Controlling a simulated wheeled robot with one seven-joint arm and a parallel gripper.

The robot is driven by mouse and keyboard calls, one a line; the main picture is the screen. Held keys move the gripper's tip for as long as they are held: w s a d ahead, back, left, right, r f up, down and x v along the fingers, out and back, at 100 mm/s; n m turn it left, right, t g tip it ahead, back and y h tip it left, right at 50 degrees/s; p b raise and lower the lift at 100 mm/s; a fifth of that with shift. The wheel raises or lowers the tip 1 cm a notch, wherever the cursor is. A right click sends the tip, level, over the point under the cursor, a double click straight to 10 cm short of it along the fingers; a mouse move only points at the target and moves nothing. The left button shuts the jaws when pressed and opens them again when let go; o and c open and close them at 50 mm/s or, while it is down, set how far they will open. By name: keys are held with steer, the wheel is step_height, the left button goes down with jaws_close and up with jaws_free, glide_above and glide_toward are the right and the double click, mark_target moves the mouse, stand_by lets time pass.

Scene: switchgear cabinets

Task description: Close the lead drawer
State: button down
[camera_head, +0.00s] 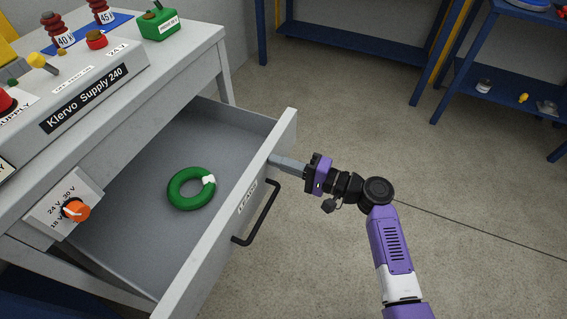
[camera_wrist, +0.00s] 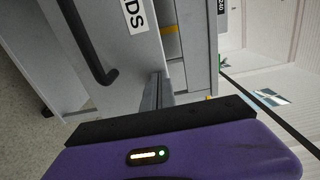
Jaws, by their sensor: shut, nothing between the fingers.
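The lead drawer (camera_head: 232,222) stands pulled out from the grey bench, with a black bar handle (camera_head: 262,215) and a label on its front. A green ring-shaped coil (camera_head: 190,189) with a white tag lies inside it. My gripper (camera_head: 273,160) is shut and empty, its fingertips at the drawer front's outer face, beyond the handle's far end. I cannot tell whether they touch it. In the wrist view the shut fingers (camera_wrist: 157,88) point at the drawer front beside the handle (camera_wrist: 90,45) and the label (camera_wrist: 134,14).
The bench top holds the Klervo Supply 240 unit (camera_head: 85,95), a green block (camera_head: 159,24) and red insulators. An orange knob (camera_head: 76,210) sits left of the drawer. Blue shelves (camera_head: 500,85) stand at the back right. The floor (camera_head: 320,100) in front of the drawer is clear.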

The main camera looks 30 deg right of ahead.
steer(key=b+x, duration=1)
steer(key=x, duration=1.5)
steer(key=shift+w+a, duration=0.15)
steer(key=shift+w, duration=0.1)
steer(key=shift+a+r, duration=0.1)
steer(key=shift+a, duration=0.05)
